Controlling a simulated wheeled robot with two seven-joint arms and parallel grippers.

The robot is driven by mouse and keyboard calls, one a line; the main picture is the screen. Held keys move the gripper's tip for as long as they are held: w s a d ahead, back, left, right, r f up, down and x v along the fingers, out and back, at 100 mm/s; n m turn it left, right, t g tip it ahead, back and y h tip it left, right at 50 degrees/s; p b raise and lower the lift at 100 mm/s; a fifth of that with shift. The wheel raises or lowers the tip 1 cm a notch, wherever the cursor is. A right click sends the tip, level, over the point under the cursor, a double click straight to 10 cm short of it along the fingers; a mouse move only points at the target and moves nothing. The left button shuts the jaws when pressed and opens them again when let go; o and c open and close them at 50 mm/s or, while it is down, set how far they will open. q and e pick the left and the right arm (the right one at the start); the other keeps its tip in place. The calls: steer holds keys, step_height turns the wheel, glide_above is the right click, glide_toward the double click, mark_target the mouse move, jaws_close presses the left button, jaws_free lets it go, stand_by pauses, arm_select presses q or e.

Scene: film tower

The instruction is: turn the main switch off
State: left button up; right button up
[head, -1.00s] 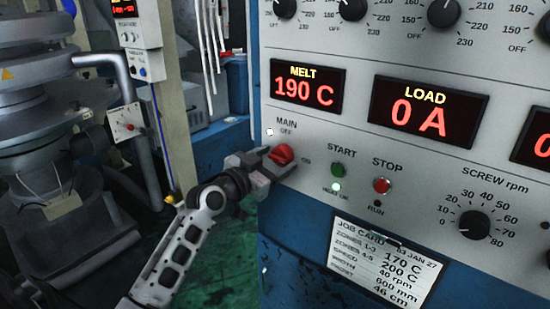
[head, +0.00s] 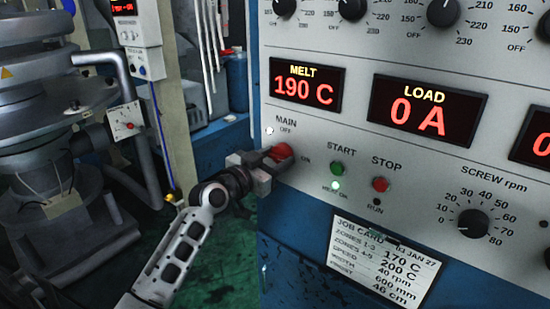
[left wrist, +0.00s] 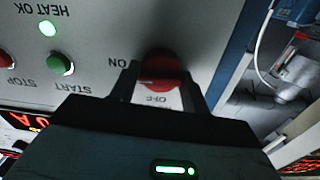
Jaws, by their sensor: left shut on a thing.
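The red main switch knob (head: 281,151) is on the grey panel under the MAIN label, with OFF above it and ON to its right. My left gripper (head: 264,168) is at the panel, shut on this knob. In the left wrist view, which is upside down, the knob (left wrist: 160,66) sits between the two fingers (left wrist: 160,92), one on each side. OFF is just below the knob there and ON is to its left. The fingers hide part of the knob, and its pointer is hard to make out. My right gripper is not in view.
The green START button (head: 337,169) and red STOP button (head: 381,184) are right of the knob. The HEAT OK lamp (head: 335,186) glows green. The MELT display (head: 308,90) reads 190 C and the LOAD display (head: 425,113) 0 A. A job card (head: 385,262) hangs below.

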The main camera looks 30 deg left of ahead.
arm_select(q)
steer(key=n+p, duration=0.1)
steer(key=n, duration=0.4)
steer(key=shift+a, duration=0.1)
steer(key=n+p, duration=0.1)
steer(key=n, duration=0.3)
steer(key=n+p, duration=0.1)
steer(key=n, duration=0.1)
steer(key=shift+n+t+y, duration=0.3)
steer(key=shift+n, duration=0.1)
steer(key=n, duration=0.2)
steer(key=shift+n+p, duration=0.3)
steer(key=shift+p, duration=0.1)
steer(key=shift+n+p, duration=0.35)
steer(key=shift+n, duration=1.05)
steer(key=shift+f, duration=0.1)
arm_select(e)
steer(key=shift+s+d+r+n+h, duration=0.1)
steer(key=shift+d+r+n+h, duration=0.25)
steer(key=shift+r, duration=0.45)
arm_select(q)
steer(key=shift+n, duration=0.4)
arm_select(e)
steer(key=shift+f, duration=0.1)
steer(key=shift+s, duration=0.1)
arm_select(q)
steer(key=o, duration=1)
steer(key=shift+c, duration=0.2)
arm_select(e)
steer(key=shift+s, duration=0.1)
